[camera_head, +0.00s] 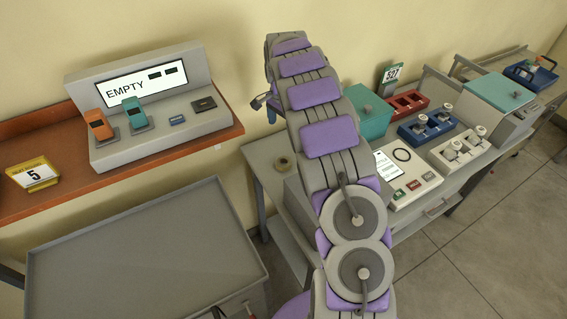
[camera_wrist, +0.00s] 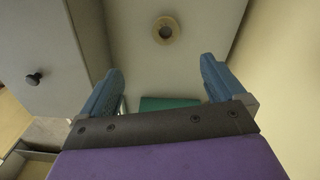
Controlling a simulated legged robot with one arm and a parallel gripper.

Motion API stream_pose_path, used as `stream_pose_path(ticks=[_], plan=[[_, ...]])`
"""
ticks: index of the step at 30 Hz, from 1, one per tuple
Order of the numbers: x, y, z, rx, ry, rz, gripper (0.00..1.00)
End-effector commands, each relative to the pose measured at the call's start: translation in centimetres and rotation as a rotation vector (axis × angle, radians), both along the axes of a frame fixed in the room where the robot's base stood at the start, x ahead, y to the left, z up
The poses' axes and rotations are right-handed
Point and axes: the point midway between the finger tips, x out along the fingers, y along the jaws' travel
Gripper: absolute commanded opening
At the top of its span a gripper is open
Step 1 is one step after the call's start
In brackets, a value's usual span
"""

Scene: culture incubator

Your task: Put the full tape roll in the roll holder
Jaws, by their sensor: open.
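A beige tape roll (camera_head: 277,167) lies flat at the left end of the grey bench, and it also shows in the wrist view (camera_wrist: 155,31) at the top, with its dark centre hole. My gripper (camera_wrist: 160,66) is open and empty, its two blue fingers spread wide below the roll in the picture, apart from it. In the head view my gripper is mostly hidden behind my arm; a small bluish part (camera_head: 262,102) shows left of the arm. I cannot make out a roll holder in either view.
A device with an "EMPTY" screen (camera_head: 196,110) stands on the orange shelf (camera_head: 214,134). Below it a grey tray table (camera_head: 140,250) is bare. Right of my arm, the bench carries a panel (camera_head: 428,184), a blue rack (camera_head: 407,137) and teal boxes (camera_head: 497,92). A grey cabinet (camera_wrist: 60,50) stands left in the wrist view.

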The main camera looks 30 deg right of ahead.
Motion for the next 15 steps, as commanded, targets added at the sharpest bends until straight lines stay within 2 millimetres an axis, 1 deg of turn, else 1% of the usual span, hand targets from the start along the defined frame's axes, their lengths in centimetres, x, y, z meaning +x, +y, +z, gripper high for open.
stream_pose_path(ticks=[1, 4, 8, 10, 14, 15], plan=[[0.4, -0.3, -0.6, 0.005, -0.002, -0.015, 0.97], [1.0, -0.5, -1.2, 0.012, -0.005, -0.034, 0.97], [1.3, -0.7, -1.7, 0.016, -0.011, -0.047, 0.97], [1.4, -0.7, -2.4, 0.016, -0.009, -0.049, 0.97], [1.4, -0.7, -4.8, 0.017, -0.01, -0.05, 0.97], [1.3, -0.7, -5.6, 0.016, -0.009, -0.049, 0.97]])
